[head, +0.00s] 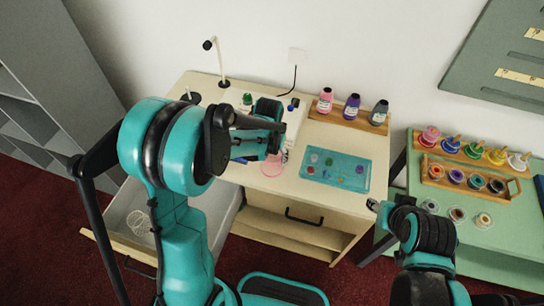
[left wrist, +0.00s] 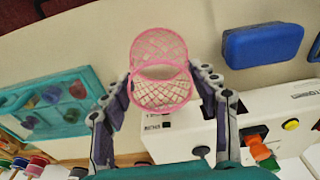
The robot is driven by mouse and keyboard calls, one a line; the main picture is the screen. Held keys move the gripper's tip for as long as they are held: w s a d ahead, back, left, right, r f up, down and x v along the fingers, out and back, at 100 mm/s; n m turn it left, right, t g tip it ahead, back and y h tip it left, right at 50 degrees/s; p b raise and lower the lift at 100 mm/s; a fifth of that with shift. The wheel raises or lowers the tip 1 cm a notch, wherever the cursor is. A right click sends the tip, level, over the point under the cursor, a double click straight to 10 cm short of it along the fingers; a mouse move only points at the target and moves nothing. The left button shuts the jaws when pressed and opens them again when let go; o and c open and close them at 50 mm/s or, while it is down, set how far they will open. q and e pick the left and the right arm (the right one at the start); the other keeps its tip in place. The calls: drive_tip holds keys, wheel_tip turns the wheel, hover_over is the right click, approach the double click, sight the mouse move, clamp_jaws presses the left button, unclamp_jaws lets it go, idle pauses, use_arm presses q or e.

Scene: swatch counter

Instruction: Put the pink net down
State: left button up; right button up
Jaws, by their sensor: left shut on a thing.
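The pink net (head: 271,166) is a small mesh basket shape. It shows clearly in the left wrist view (left wrist: 161,92), between the two fingers of my left gripper (left wrist: 163,80). In the head view my left gripper (head: 268,146) is over the cream counter (head: 268,184), with the net at its tips. The gripper is shut on the net. I cannot tell whether the net touches the counter. My right gripper (head: 374,205) is at the lower right, beside the counter's right edge, and its jaws are too small to read.
A teal tray (head: 347,183) with small coloured pieces lies right of the net. A white machine (left wrist: 190,135) stands close by. Bottles (head: 352,106) stand on a wooden shelf behind. An open drawer (head: 185,212) at left holds a white mesh item (head: 141,224). The counter's front strip is clear.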

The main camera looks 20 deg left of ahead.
use_arm(q)
drive_tip(key=o, duration=0.7)
drive_tip(key=shift+f, duration=0.1)
drive_tip(key=shift+o, duration=0.2)
drive_tip(key=shift+r, duration=0.45)
wheel_tip(320, 180, up, 11)
drive_tip(key=s+p, duration=0.2)
drive_tip(key=p, duration=0.2)
drive_tip(key=s+a+r+t, duration=0.1)
drive_tip(key=s+r+t, duration=0.2)
drive_tip(key=s, duration=0.4)
drive_tip(key=s+a+r+t, duration=0.1)
drive_tip(key=s+r+t, duration=0.1)
drive_tip(key=s, duration=0.6)
drive_tip(key=shift+a+r+t, duration=0.4)
drive_tip(key=shift+r, duration=0.35)
drive_tip(key=shift+w, duration=0.1)
